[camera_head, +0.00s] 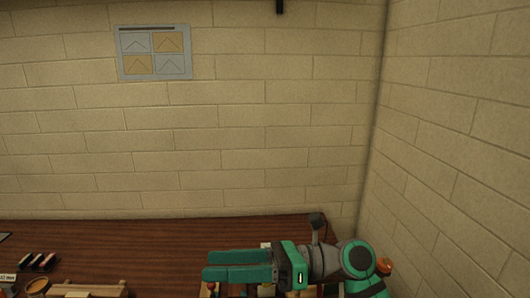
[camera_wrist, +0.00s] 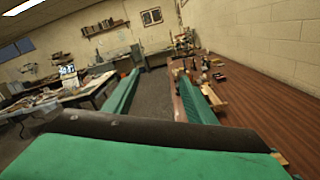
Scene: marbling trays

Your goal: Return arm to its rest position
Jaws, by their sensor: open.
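My arm, teal and grey, lies low along the bottom right of the head view. My gripper (camera_head: 208,265) points left there, over the brown wooden table (camera_head: 150,232). In the wrist view my gripper (camera_wrist: 168,80) shows two green fingers spread wide apart with nothing between them. The gap looks out on the grey floor and the far side of the room. The right finger overlaps the table's edge in that view.
A brown bowl (camera_head: 37,286), small dark blocks (camera_head: 40,262) and a wooden frame (camera_head: 95,288) sit at the table's lower left. Brick walls close off the back and right. The wrist view shows a cluttered desk (camera_wrist: 75,90) across the floor.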

